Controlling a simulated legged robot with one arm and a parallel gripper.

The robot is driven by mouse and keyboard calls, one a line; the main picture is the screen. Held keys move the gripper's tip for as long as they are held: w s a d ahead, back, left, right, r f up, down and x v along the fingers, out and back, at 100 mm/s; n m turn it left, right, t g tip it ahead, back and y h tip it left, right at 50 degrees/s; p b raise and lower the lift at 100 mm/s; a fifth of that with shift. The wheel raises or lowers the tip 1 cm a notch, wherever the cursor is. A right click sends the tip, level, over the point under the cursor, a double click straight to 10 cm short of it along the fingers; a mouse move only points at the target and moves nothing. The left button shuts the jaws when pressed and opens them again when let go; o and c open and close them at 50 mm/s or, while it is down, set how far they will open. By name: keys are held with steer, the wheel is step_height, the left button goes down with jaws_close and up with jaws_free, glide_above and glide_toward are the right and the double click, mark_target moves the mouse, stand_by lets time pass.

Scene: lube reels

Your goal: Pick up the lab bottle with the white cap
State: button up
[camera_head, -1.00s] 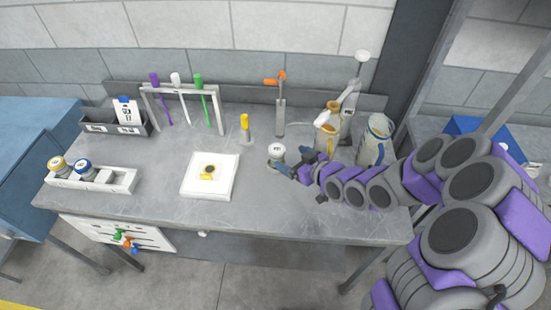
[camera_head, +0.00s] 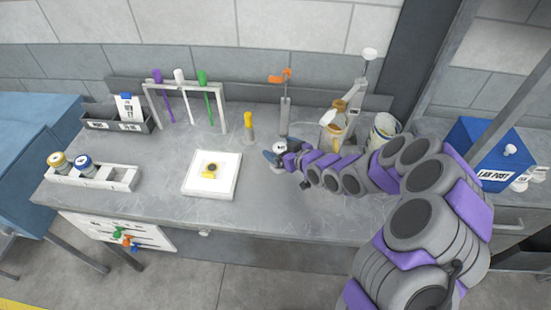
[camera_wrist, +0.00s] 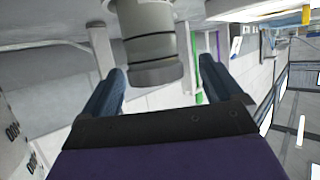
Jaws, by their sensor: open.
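The lab bottle with the white cap (camera_head: 279,149) stands on the grey table, and its body is mostly hidden by my gripper (camera_head: 279,158). In the wrist view the bottle (camera_wrist: 146,45) appears as a shaded grey cylinder with a ringed end, upside down in the picture. My open gripper (camera_wrist: 162,66) has one dark blue finger on each side of it. The bottle's end lies between the fingers, nearer the left one in that view. Gaps show on both sides, and I see no grip on the bottle.
A white square plate (camera_head: 229,188) with a yellow-based item lies left of the bottle. A yellow-topped tool (camera_head: 249,127) and an orange-handled stand (camera_head: 285,116) are behind. Jugs (camera_head: 382,131) stand right. A white rack (camera_head: 120,182) holds two capped bottles at far left.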

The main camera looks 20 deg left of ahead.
steer(key=shift+w+d+f, duration=0.15)
steer(key=shift+w+d, duration=0.2)
steer(key=shift+w, duration=0.1)
steer(key=shift+w+a+f+b, duration=0.15)
steer(key=shift+w+a+b, duration=0.05)
steer(key=shift+w+b, duration=0.1)
steer(key=a, duration=0.2)
steer(key=a+f, duration=0.1)
steer(key=shift+w+a, duration=0.1)
steer(key=shift+a, duration=0.3)
steer(key=d, duration=0.2)
steer(key=shift+d+r, duration=0.3)
steer(key=c, duration=0.6)
steer(key=shift+c, duration=0.9)
steer(key=shift+a+f, duration=0.25)
steer(key=shift+a, duration=0.7)
steer(key=c, duration=0.3)
steer(key=shift+d, duration=0.1)
